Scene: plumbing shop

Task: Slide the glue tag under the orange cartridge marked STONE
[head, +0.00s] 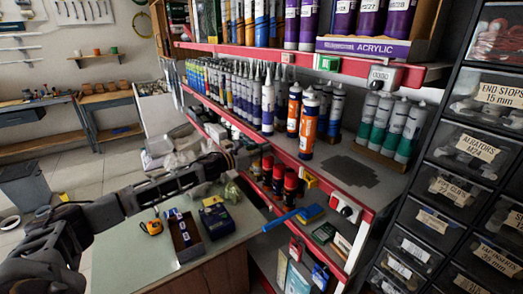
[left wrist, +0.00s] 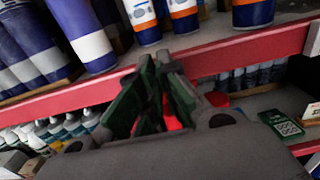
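The orange cartridge with a dark blue label (head: 309,122) stands upright at the shelf's front, with another orange one (head: 293,110) behind it. Their lower parts show at the top of the left wrist view (left wrist: 184,14). The word STONE is too small to read. My left gripper (head: 243,158) is in front of the red shelf edge, left of and below these cartridges. In the left wrist view its green-padded fingers (left wrist: 158,62) come together at the tips; I see nothing clearly held. A white tag (head: 345,208) sits on the red edge to the right; I cannot tell whether it is the glue tag.
Red-capped bottles (head: 290,186) stand below the red edge. A bench (head: 135,262) holds an open box (head: 184,236). Drawers (head: 460,150) close off the right side.

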